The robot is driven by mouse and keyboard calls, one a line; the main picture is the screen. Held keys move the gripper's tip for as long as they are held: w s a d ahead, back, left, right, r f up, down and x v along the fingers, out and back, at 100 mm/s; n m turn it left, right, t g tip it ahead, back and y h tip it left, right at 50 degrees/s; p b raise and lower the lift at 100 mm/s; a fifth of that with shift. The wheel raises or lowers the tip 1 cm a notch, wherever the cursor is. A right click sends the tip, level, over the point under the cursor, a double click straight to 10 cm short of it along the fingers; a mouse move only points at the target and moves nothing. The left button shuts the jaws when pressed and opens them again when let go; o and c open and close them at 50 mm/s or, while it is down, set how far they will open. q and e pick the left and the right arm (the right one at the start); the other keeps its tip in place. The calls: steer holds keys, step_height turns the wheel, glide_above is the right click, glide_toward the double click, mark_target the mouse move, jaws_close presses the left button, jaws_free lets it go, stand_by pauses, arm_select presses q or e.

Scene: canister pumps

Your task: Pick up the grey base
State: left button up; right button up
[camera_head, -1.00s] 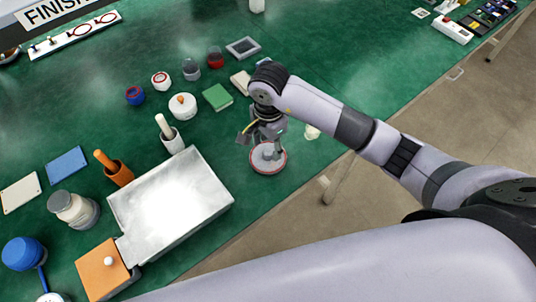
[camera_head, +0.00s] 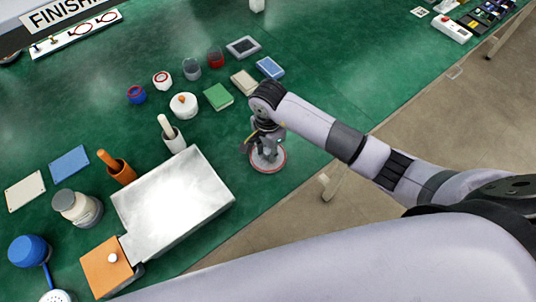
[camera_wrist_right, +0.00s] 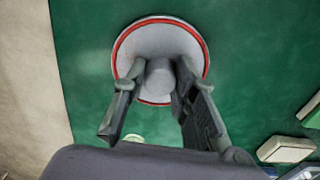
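The grey base (camera_head: 268,168) is a round pale disc with a red rim and a raised grey knob in its middle. It stands on the green table near the front edge. In the right wrist view the grey base (camera_wrist_right: 160,38) lies below my right gripper (camera_wrist_right: 159,72), whose fingers are on either side of the knob. The fingers look apart, with a small gap at the left finger. My right gripper (camera_head: 265,152) hides part of the base in the head view. My left gripper is not in view.
A silver metal box (camera_head: 175,205) stands left of the base, with a white mortar-like cup (camera_head: 174,142) behind it. Several small jars, a green block (camera_head: 218,97) and a beige block (camera_head: 243,83) stand farther back. The table surface right of the base is clear.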

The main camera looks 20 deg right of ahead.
jaws_close()
